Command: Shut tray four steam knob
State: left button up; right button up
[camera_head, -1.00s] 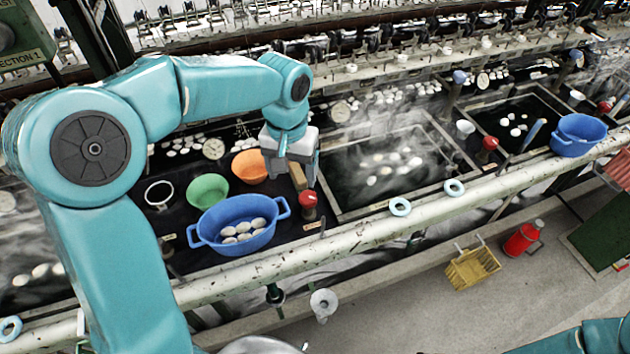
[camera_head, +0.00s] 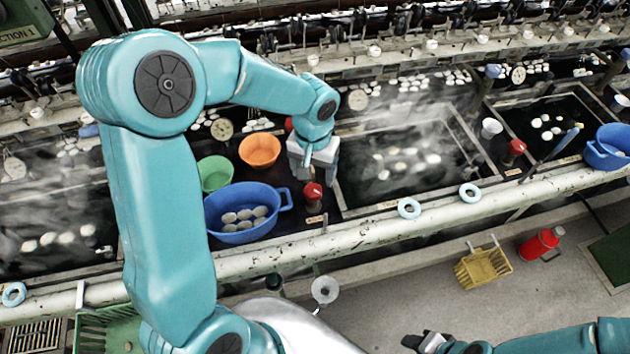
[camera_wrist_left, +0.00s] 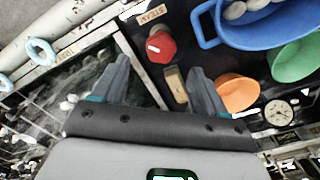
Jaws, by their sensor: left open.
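A red steam knob (camera_head: 313,190) stands on the dark strip between the blue basin and the middle steaming tray (camera_head: 440,199). A small tag reading STEAM (camera_wrist_left: 151,14) lies beside it; the tray number is not readable. My left gripper (camera_head: 314,174) hangs just behind the knob, pointing down. In the left wrist view, its open, empty fingers (camera_wrist_left: 160,66) point toward the red knob (camera_wrist_left: 160,46), which lies ahead of and between the tips, apart from them. My right gripper (camera_head: 425,342) is low at the bottom edge, far from the knob; its jaw state is unclear.
The blue basin (camera_head: 210,226) with white cocoons, a green bowl (camera_head: 216,173) and an orange bowl (camera_head: 260,150) sit left of the knob. A tan block (camera_wrist_left: 177,86) lies near the fingers. Another red knob (camera_head: 517,147) stands farther right. A pale rail (camera_head: 370,229) runs in front.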

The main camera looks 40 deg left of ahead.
aim_at(314, 188)
pick_arm(q)
jog(key=f, duration=0.5)
jog(key=shift+w+a+f, duration=0.2)
jog(key=shift+w+a, duration=0.05)
jog(key=shift+w, duration=0.1)
jog(key=shift+f, duration=0.4)
jog(key=shift+s+d+f, duration=0.1)
jog(key=shift+s+d, duration=0.1)
jog(key=shift+s, duration=0.05)
jog(key=shift+w+a+f, duration=0.15)
jog(key=shift+w, duration=0.1)
jog(key=c, duration=1.1)
